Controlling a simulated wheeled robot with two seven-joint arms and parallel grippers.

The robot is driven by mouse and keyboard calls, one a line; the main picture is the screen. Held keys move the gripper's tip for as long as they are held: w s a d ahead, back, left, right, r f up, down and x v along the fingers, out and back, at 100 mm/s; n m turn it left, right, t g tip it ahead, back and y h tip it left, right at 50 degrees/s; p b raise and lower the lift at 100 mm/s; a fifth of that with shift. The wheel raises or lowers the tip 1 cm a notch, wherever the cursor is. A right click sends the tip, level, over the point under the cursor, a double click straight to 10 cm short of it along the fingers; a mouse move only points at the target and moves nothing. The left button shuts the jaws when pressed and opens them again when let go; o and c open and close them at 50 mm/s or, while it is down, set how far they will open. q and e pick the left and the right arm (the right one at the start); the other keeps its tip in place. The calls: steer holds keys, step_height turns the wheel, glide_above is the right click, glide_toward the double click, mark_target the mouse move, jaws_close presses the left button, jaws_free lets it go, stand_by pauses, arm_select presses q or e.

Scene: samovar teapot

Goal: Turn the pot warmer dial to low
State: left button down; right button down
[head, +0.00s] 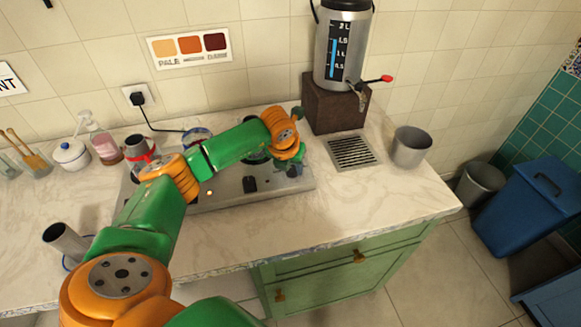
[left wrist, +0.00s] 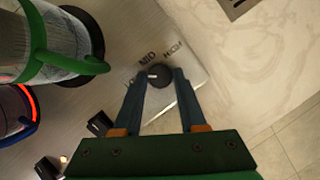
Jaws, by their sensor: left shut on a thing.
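The pot warmer dial (left wrist: 153,76) is a round black knob with a short white mark, beside printed MID and HIGH labels in the left wrist view. No LOW label is readable; the fingers may cover it. My left gripper (left wrist: 157,74) is shut on the dial, one finger on each side. In the head view my left gripper (head: 292,168) reaches down to the right end of the metal warmer plate (head: 230,192) and hides the dial. My right gripper is not in view.
A glass pot with a green handle (left wrist: 65,62) stands close to the dial. A samovar (head: 340,50) on a brown block, a drain grate (head: 352,152) and a grey cup (head: 410,146) stand right.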

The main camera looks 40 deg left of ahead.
arm_select(q)
steer(key=shift+n+y+b, duration=0.3)
steer(key=shift+n, duration=0.7)
steer(key=c, duration=0.8)
jaws_free()
steer(key=shift+o, duration=0.2)
steer(key=b+v, duration=0.1)
steer(key=v, duration=0.6)
steer(key=shift+w, duration=0.15)
steer(key=shift+r, duration=0.1)
